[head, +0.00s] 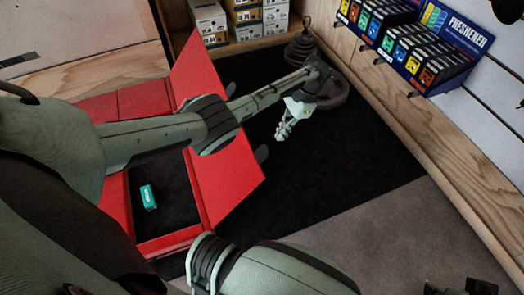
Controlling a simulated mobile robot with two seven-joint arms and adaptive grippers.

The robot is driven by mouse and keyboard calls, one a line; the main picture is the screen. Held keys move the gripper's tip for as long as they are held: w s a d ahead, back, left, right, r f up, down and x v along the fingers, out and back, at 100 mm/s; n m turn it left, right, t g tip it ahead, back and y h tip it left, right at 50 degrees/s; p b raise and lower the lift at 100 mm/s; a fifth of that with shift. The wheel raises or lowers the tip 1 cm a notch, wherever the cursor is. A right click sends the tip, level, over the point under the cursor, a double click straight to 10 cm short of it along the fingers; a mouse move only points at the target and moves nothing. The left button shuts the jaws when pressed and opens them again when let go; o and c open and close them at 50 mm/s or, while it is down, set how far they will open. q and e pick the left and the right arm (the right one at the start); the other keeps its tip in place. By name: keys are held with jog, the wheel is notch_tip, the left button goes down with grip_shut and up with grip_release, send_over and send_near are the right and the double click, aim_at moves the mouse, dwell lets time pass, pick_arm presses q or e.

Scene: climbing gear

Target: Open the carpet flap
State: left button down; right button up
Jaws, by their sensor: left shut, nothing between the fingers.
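A red box (115,200) with raised red flaps stands on a dark carpet (330,165). One flap (235,180) leans outward on its right side, another (195,72) stands up at the back. A small teal packet (148,197) lies on the box's dark floor. I see no separate flap in the carpet itself. My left gripper (283,132) is shut and empty, above the dark carpet to the right of the box, apart from the flaps. My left arm crosses over the box and hides part of it. A dark part of what looks like my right gripper (460,287) shows at the bottom right edge.
Dark round weights (325,88) sit on the carpet beyond my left gripper. Small cartons (245,20) fill a shelf at the back. A wooden ledge and freshener displays (425,50) line the right.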

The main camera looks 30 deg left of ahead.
pick_arm(q)
jog(key=s+b+x, duration=0.1)
jog(key=b+x, duration=0.2)
jog(key=x, duration=0.7)
pick_arm(e)
jog(key=w+a+r+n+t+y, duration=0.1)
jog(key=w+a+r+t, duration=0.15)
jog(key=w+a, duration=0.2)
jog(key=w+a+r+t+y, duration=0.2)
jog(key=w+a+t, duration=0.1)
jog(key=w, duration=0.2)
pick_arm(q)
jog(key=shift+s+a+r+p, duration=0.45)
jog(key=shift+s+r+p, duration=0.15)
jog(key=shift+r+p, duration=0.15)
jog(key=shift+s+a+r+p, duration=0.4)
jog(key=shift+s+r+p, duration=0.2)
jog(key=shift+p, duration=0.15)
pick_arm(e)
jog(key=s+d+f+g+h, duration=0.1)
jog(key=s+d+f+g, duration=0.1)
jog(key=s, duration=0.3)
jog(key=s+d+f+m+g+h, duration=0.1)
jog(key=s+d+f+g+h, duration=0.1)
jog(key=s+d+g, duration=0.1)
jog(key=shift+s+d+f+g, duration=0.3)
jog(key=shift+s+d, duration=0.55)
jog(key=shift+d, duration=0.45)
